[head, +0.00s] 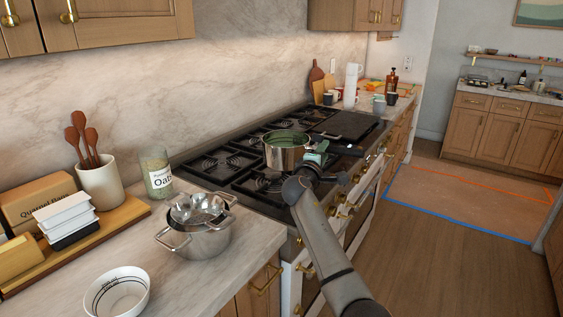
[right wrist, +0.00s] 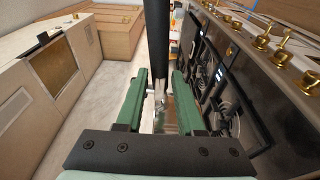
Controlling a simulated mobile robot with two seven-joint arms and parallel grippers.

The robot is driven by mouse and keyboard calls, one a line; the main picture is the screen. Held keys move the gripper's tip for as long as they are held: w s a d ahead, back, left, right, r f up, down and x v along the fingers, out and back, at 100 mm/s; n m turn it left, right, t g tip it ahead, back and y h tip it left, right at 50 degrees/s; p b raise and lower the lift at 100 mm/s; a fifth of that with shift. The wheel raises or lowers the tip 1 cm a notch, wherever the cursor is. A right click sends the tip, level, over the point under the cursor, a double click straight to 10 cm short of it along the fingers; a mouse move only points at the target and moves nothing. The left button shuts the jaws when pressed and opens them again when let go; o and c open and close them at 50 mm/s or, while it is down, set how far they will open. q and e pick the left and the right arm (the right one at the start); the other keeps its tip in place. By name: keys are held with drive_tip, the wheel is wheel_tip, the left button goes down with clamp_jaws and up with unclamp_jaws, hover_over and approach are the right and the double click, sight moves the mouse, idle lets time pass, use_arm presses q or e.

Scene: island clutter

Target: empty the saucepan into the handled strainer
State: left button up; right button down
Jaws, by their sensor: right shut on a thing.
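The saucepan (head: 287,153) is a shiny steel pan with something greenish showing inside its rim. It is at the stove's front burners, and I cannot tell whether it touches the grate. My right gripper (head: 318,158) is shut on the saucepan's dark handle, which runs between the green fingers in the right wrist view (right wrist: 157,45). The handled strainer (head: 197,207) looks like a metal bowl-shaped piece sitting in the top of a steel pot (head: 200,243) on the near counter. My left gripper is out of view.
An oats jar (head: 155,173), a utensil crock (head: 101,184) and a wooden board with boxes stand behind and left of the pot. A white bowl (head: 117,293) is in front. The stove (head: 230,160) has several free burners. Bottles and cups crowd the far counter.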

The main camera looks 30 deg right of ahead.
drive_tip(key=shift+r, duration=0.3)
idle(0.5)
